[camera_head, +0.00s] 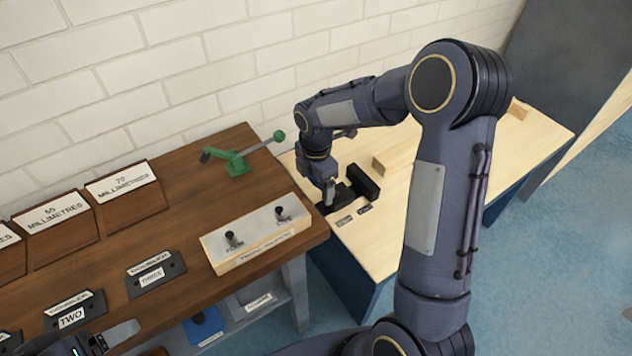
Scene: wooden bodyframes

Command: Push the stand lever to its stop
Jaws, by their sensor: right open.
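A green stand (237,165) with a grey lever (262,145) ending in a green ball knob (279,136) sits at the back of the dark wooden bench. The lever slopes up to the right. A black fixture (361,182) with upright blocks stands on the pale table, with two small labels in front. I cannot tell which of these is the task's stand. My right gripper (329,203) points down beside the black fixture's left part; its jaws are open, and whether they touch it is unclear. My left gripper (115,338) is only partly in view at the bottom left.
A pale box (240,254) with two black knobs sits at the bench's right end. Labelled millimetre blocks (123,189) and black doubler plates (155,274) lie to the left. A small wooden block (378,167) stands behind the black fixture. My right arm hides part of the pale table (388,243).

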